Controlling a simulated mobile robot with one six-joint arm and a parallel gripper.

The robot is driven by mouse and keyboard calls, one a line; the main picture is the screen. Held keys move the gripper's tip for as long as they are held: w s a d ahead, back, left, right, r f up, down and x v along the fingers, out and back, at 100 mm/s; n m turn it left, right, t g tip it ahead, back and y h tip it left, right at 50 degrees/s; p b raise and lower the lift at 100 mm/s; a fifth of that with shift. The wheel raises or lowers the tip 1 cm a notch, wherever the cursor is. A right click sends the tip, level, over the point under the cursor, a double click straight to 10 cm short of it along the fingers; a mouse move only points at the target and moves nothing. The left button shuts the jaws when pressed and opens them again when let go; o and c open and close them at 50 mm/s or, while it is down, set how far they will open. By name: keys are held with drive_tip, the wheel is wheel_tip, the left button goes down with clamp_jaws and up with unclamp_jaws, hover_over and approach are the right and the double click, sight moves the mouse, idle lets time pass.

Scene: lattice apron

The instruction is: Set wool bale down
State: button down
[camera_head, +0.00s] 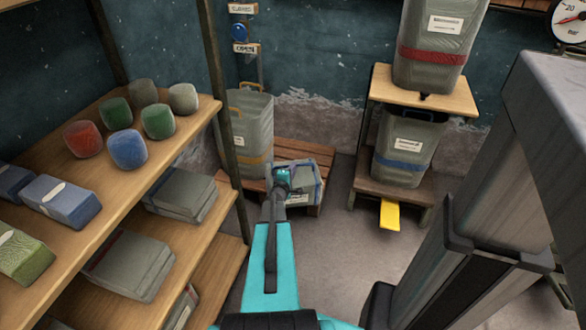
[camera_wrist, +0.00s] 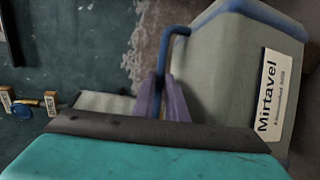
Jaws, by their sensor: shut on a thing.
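A grey, box-like thing with a blue rim and a white label hangs at my gripper (camera_head: 283,178); in the wrist view this grey blue-rimmed thing (camera_wrist: 230,65) reads "Mirtavel". The purple fingers of my gripper (camera_wrist: 168,98) are shut on its blue handle. In the head view the grey blue-rimmed thing (camera_head: 306,190) is in front of or over a low wooden pallet (camera_head: 292,150). I cannot tell whether its underside touches the pallet. Nothing shown names it as the wool bale.
A grey tub with an orange band (camera_head: 250,135) stands left of the held thing. A wooden stand (camera_head: 440,95) with grey tubs and a yellow pedal (camera_head: 390,214) is to the right. Loaded shelves (camera_head: 120,205) are close on the left. Open floor (camera_head: 340,250) lies between.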

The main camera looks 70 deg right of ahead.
drive_tip(key=shift+f, duration=0.5)
drive_tip(key=c, duration=2.1)
unclamp_jaws()
drive_tip(key=shift+f, duration=0.2)
drive_tip(key=o, duration=0.3)
drive_tip(key=shift+o, duration=0.2)
drive_tip(key=shift+r, duration=0.15)
drive_tip(key=shift+a, duration=0.25)
drive_tip(key=a+r+p, duration=0.2)
drive_tip(key=a, duration=0.9)
drive_tip(key=shift+s+a, duration=0.2)
drive_tip(key=shift+s, duration=0.15)
drive_tip(key=shift+c, duration=0.3)
